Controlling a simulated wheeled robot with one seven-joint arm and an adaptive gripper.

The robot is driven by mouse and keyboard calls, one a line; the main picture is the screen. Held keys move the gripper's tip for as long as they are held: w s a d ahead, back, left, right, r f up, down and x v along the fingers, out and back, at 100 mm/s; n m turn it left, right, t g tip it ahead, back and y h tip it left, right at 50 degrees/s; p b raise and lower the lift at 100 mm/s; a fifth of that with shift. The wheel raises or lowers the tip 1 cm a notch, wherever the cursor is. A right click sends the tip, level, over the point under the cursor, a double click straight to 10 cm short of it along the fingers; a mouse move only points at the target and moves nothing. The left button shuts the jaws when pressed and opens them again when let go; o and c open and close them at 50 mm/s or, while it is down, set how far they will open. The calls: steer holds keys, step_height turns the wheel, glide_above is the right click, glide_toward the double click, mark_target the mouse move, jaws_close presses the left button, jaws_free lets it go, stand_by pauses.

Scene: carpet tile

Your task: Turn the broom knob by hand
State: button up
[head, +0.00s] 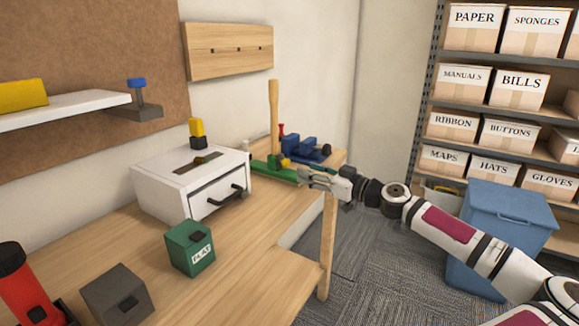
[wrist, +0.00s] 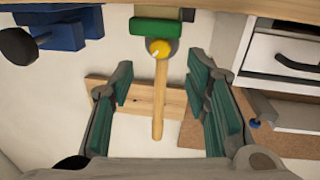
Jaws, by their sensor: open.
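The broom stands at the far end of the workbench, with an upright wooden handle (head: 273,105) and a green base (head: 270,171). Its yellow knob (head: 285,162) sits low, near the foot of the handle. In the wrist view the knob (wrist: 159,48) is at top centre, by the green block (wrist: 157,27), and the handle (wrist: 159,110) runs down from it. My gripper (head: 306,173) is just right of the broom in the head view. In the wrist view my gripper (wrist: 160,84) is open, its fingers apart on either side of the handle line, with the knob beyond the tips. Nothing is held.
A green box (head: 190,247) and a grey box (head: 117,295) are nearer. A blue bin (head: 495,235) stands on the carpet at right. The bench's middle is clear.

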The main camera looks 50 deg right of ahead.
mark_target(288, 164)
steer(key=w, duration=0.7)
steer(key=shift+w+d+b, duration=0.15)
steer(key=shift+w+b, duration=0.15)
steer(key=shift+w, duration=0.05)
jaws_close()
